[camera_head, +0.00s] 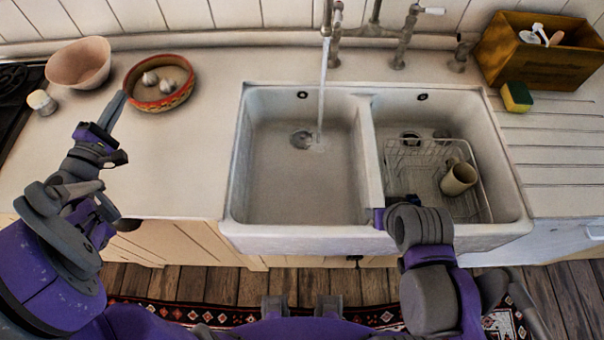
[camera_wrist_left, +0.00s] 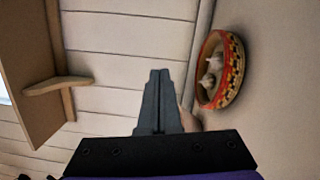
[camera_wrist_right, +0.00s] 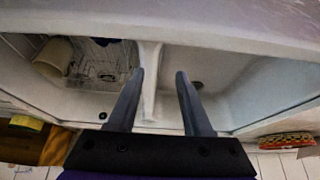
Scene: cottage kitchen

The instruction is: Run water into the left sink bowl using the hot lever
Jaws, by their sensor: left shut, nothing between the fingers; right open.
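The tap (camera_head: 326,18) stands behind the double sink, and a stream of water (camera_head: 322,90) falls from its spout into the left sink bowl (camera_head: 300,185). The stream lands near the drain. The left lever (camera_head: 338,6) is at the top edge of the head view; the right lever (camera_head: 432,11) points right with a white handle. I cannot read hot or cold marks. My left gripper (camera_head: 121,97) is shut and empty over the counter left of the sink, apart from the tap; its fingers show in the left wrist view (camera_wrist_left: 159,73). My right gripper (camera_wrist_right: 160,73) is open and empty near the sink's front edge.
A patterned basket with garlic (camera_head: 161,104) sits beside my left gripper, with a pink bowl (camera_head: 79,64) further left. The right bowl holds a wire rack (camera_head: 400,159) and a beige cup (camera_head: 459,178). A sponge (camera_head: 517,97) and wooden box (camera_head: 550,62) stand right.

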